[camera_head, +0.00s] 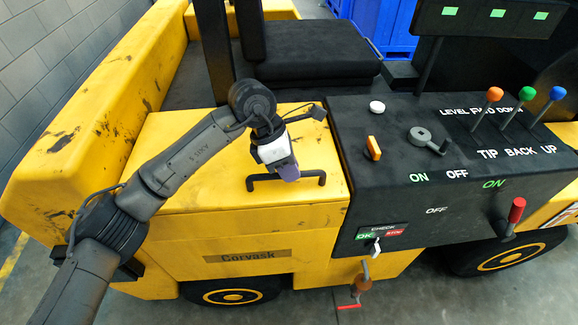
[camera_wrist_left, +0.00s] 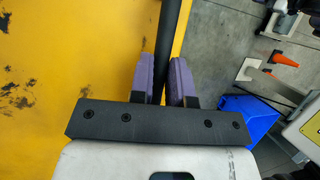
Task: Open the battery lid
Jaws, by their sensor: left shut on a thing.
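The battery lid (camera_head: 190,158) is the yellow top panel of the vehicle, left of the black control console, and it looks flat and closed. A black bar handle (camera_head: 312,176) stands on it near its right part. My left gripper (camera_head: 287,170) is over the handle, and its purple fingers cover the middle of the bar. In the left wrist view, the purple fingers (camera_wrist_left: 162,82) sit on both sides of the black handle bar (camera_wrist_left: 167,38), shut on it. The yellow lid surface (camera_wrist_left: 80,50) fills the left of that view. My right gripper is not in view.
The black console (camera_head: 400,190) with levers and knobs (camera_head: 494,94) stands right of the lid. A black seat (camera_head: 310,60) is behind it. The left wrist view shows floor, a blue bin (camera_wrist_left: 250,118) and an orange cone (camera_wrist_left: 284,58).

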